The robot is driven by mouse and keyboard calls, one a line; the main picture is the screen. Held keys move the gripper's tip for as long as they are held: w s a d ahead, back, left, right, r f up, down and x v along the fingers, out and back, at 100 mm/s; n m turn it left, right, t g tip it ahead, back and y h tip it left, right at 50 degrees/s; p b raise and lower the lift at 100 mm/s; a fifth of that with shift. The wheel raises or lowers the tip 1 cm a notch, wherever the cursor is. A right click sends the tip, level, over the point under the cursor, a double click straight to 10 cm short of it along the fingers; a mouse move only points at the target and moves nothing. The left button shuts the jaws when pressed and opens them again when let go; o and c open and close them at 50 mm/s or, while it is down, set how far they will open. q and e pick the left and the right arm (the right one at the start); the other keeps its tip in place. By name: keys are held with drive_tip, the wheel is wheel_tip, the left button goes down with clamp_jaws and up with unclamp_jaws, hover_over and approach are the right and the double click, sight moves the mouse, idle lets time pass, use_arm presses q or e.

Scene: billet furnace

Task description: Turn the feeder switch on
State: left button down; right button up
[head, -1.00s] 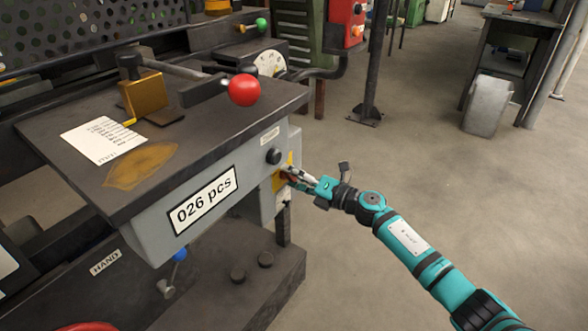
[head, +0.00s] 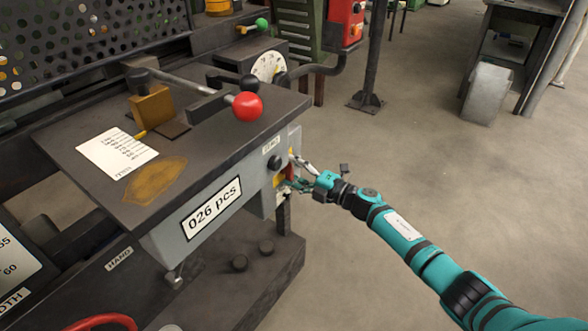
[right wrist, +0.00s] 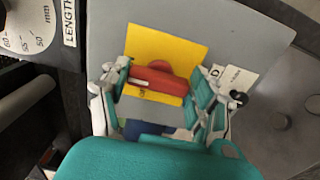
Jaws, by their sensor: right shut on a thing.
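The feeder switch is a red handle (right wrist: 158,80) on a yellow plate (right wrist: 188,55), mounted on the grey side of the machine's box. In the right wrist view the handle lies roughly crosswise. My right gripper (right wrist: 161,86) has one finger at each end of it and is shut on it. In the head view the right gripper (head: 292,174) is at the yellow plate on the box's right side, and the switch is mostly hidden by the fingers. The switch's on and off marks cannot be read. My left gripper is not in view.
Above the switch are a black knob (head: 275,162) and a dark tabletop (head: 230,140) with a red-ball lever (head: 248,106). The front carries a "026 pcs" display (head: 211,208). A dark post (head: 371,60) stands behind. The floor right of the machine is open.

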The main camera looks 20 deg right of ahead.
idle(0.4)
drive_tip(key=o, duration=1.2)
drive_tip(key=v, duration=1.2)
drive_tip(key=shift+d, duration=0.1)
